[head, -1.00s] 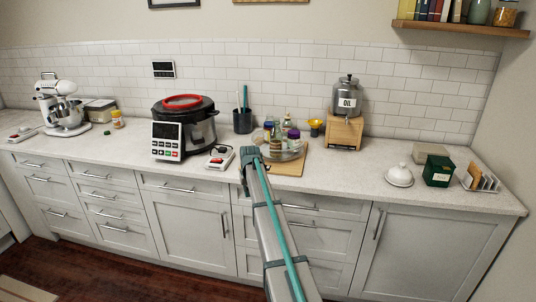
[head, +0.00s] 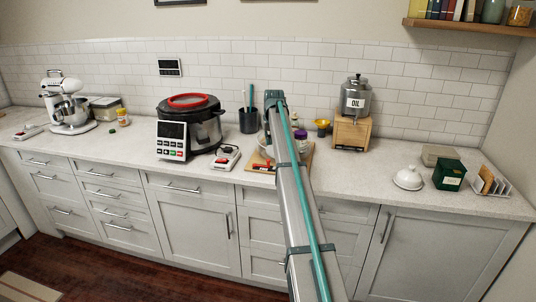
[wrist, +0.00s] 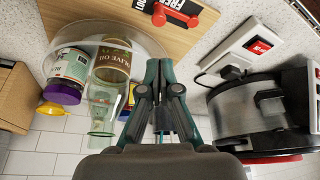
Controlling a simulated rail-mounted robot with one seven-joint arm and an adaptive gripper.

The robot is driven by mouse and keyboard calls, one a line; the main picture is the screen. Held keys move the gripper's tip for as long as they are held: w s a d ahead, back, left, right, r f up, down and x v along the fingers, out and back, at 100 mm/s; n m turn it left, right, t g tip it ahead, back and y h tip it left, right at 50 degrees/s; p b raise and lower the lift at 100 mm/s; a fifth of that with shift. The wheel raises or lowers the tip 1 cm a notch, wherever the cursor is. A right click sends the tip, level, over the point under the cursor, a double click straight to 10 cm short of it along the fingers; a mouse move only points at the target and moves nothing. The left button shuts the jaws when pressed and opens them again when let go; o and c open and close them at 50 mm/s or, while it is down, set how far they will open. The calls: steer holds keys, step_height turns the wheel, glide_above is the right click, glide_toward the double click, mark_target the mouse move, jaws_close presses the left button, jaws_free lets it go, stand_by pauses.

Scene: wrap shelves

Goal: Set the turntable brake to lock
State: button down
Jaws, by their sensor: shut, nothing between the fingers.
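The turntable is a clear round tray (wrist: 150,33) carrying jars and bottles, on a wooden board (wrist: 198,8); in the head view my arm hides much of it. My gripper (wrist: 159,63) is shut and empty, over the tray's edge, apart from the lever. It shows raised in the head view (head: 273,96).
A pressure cooker (head: 190,122) and a small white switch box (head: 225,157) stand left of the board. A utensil cup (head: 248,121) is behind. The counter front (head: 350,178) is clear.

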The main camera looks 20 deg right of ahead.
steer(key=p+x, duration=0.2)
steer(key=x, duration=0.8)
steer(key=shift+p, duration=0.35)
steer(key=shift+s+d+m, duration=0.15)
steer(key=shift+s+m, duration=0.05)
steer(key=shift+m, duration=0.1)
